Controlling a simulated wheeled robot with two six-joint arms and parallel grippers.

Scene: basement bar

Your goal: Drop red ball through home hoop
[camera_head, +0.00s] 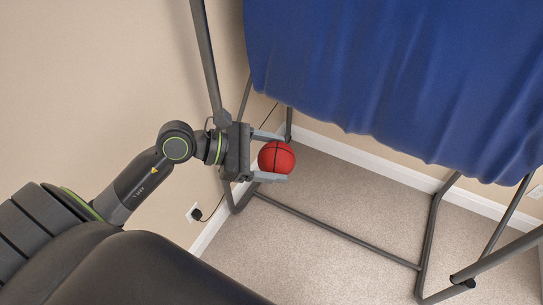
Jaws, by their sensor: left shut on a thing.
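A red ball (277,157) with black seam lines shows in the middle of the head view. My left gripper (271,156) is shut on it, with one finger above and one below the ball in the picture. The ball is held up in front of the metal frame and over the carpet. No hoop shows in this view. My right gripper is not in view.
A blue cloth (400,75) hangs across the upper right. Dark metal tubes (335,233) form a frame standing on the beige carpet (330,195). A beige wall (90,80) with a socket and black plug (195,213) is at the left.

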